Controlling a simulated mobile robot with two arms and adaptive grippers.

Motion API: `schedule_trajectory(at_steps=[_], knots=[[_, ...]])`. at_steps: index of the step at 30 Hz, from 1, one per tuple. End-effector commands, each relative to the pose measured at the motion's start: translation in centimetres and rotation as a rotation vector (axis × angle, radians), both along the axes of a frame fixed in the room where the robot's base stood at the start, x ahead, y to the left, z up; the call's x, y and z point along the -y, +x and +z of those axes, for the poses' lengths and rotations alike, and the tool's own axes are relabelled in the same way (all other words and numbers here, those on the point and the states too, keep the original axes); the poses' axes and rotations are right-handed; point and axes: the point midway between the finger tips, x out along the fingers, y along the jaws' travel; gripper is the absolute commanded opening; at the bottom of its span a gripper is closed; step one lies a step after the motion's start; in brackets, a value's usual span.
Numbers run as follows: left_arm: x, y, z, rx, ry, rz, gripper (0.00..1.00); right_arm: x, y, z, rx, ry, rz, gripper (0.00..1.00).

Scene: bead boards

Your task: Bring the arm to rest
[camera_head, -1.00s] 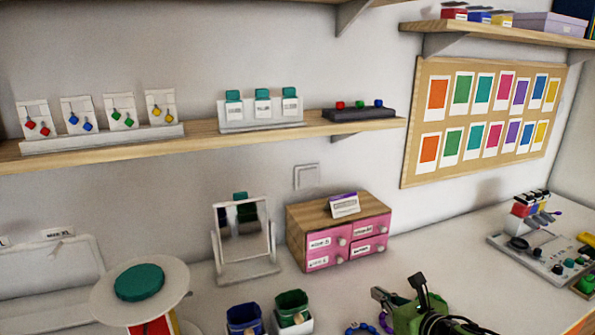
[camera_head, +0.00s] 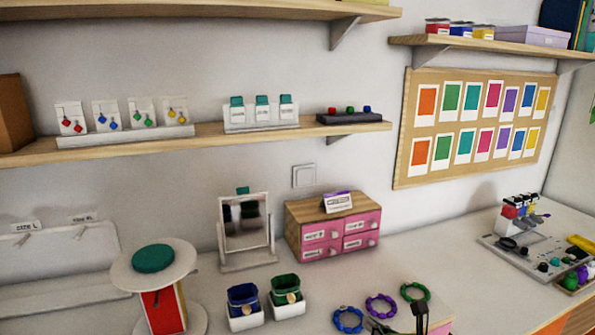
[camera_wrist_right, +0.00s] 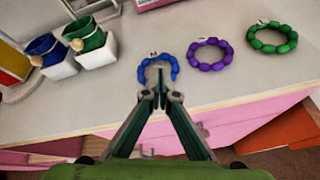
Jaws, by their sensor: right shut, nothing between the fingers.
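My right gripper (camera_head: 375,323) is at the bottom edge of the head view, mostly cut off. In the right wrist view its two fingers (camera_wrist_right: 160,97) meet at the tips, shut and empty. The fingertips appear just in front of a blue bead bracelet (camera_wrist_right: 174,66) lying near the table's front edge; I cannot tell the height gap. A purple bracelet (camera_wrist_right: 205,67) and a green bracelet (camera_wrist_right: 286,47) lie to its right, apart from each other. My left gripper is not in view.
A blue cup (camera_head: 243,299) and a green cup (camera_head: 287,291) in white holders stand left of the bracelets. A round stand (camera_head: 186,261), a mirror (camera_head: 246,231), a pink drawer box (camera_head: 341,236) and a tool board (camera_head: 528,262) are on the table. The table (camera_head: 445,255) is clear right of the drawers.

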Motion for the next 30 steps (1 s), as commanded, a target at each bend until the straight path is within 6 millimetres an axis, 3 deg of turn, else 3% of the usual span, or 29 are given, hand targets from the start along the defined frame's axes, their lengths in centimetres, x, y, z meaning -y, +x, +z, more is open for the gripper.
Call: schedule_trajectory(at_steps=[8, 14, 21, 30], knots=[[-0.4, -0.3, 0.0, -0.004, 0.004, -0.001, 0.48, -4.3, -4.6, -2.6, -0.214, 0.392, -0.213, 0.0], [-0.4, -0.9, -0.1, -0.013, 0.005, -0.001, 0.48, -5.9, -10.8, -5.3, -0.483, 0.871, -0.59, 0.0], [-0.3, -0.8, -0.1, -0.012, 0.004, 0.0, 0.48, -2.7, -20.4, -9.3, -0.731, 1.419, -1.272, 0.0], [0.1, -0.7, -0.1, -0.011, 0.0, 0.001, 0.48, 1.5, -30.4, -12.3, -0.734, 1.73, -1.917, 0.0]])
